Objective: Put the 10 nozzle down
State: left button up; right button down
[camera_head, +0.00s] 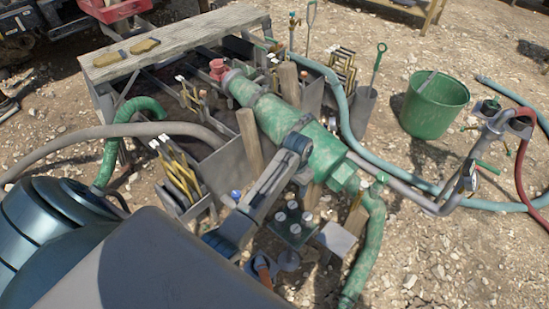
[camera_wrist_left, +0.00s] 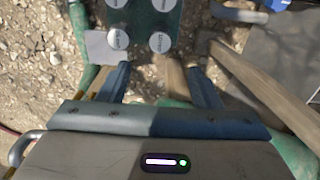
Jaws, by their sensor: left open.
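A green block (camera_head: 291,238) with several round, pale-topped nozzles (camera_head: 295,228) stands below the big green pipe in the head view. In the left wrist view the block (camera_wrist_left: 140,22) is at the top, with nozzle tops (camera_wrist_left: 118,38) seated in it. Their numbers are too small to read, so I cannot tell which is the 10 nozzle. My left gripper (camera_head: 272,214) is beside the block. In the left wrist view its fingers (camera_wrist_left: 157,76) are wide apart, with nothing held between them. The block lies beyond the fingertips. My right gripper is not in view.
A large green pipe (camera_head: 275,115) runs close behind the gripper. A grey plate (camera_head: 338,238) is right of the block, and a green hose (camera_head: 367,250) hangs beyond it. Wooden posts (camera_head: 250,140) stand nearby. A green bucket (camera_head: 434,107) sits on gravel at the right.

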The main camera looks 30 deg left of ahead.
pick_arm(q)
jog(key=s+f, duration=0.4)
jog(key=s, duration=0.6)
jog(key=s+f+t, duration=0.1)
jog(key=s+f, duration=0.4)
jog(key=s, duration=0.5)
jog(key=s+a+f+n+t, duration=0.1)
jog(key=s+f, duration=0.4)
jog(key=s, duration=0.5)
jog(key=shift+s+f+y, duration=0.25)
jog(key=shift+s+y, duration=0.05)
jog(key=shift+y, duration=0.1)
